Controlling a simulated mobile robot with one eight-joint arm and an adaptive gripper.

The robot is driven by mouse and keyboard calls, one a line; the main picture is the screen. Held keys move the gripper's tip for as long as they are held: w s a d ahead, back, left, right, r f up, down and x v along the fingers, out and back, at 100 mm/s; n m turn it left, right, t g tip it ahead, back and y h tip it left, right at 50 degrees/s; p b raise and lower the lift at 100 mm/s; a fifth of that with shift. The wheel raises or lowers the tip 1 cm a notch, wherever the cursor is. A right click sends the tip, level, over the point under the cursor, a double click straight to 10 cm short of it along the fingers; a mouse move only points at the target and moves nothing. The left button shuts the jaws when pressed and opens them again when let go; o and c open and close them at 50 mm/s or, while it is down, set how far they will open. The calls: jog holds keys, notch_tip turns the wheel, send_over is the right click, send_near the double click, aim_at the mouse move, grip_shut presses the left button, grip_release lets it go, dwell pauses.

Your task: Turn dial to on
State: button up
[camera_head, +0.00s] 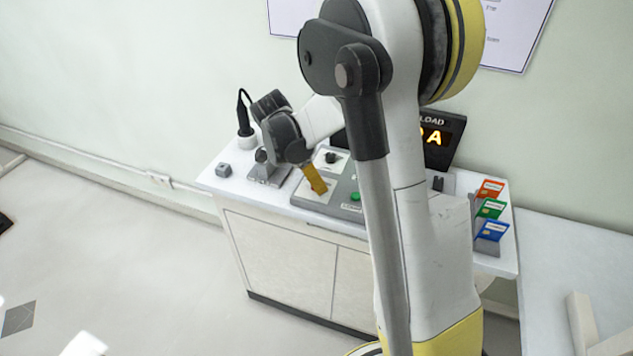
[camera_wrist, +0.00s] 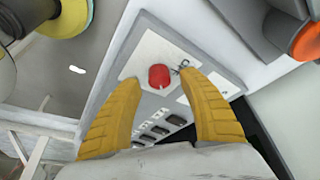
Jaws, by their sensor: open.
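In the wrist view a red round knob (camera_wrist: 159,77) sits on a white plate of a grey control panel (camera_wrist: 128,68). I cannot tell for sure whether it is the dial, and no "on" label is readable. My gripper (camera_wrist: 160,82) is open, its yellow fingers on either side of the red knob in the picture; contact cannot be told. In the head view my gripper (camera_head: 316,181) hangs over the left part of the panel (camera_head: 341,196), and the red knob is hidden.
The panel stands on a white cabinet (camera_head: 270,240) by the wall. A black tool (camera_head: 244,120) stands at its back left. A dark display (camera_head: 444,136) with orange characters is partly hidden by my arm. Red, green and blue cards (camera_head: 490,209) stand at the right end.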

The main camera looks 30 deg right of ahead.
jog(key=v, duration=1)
jog(key=shift+a+r, duration=0.25)
jog(key=shift+r, duration=0.1)
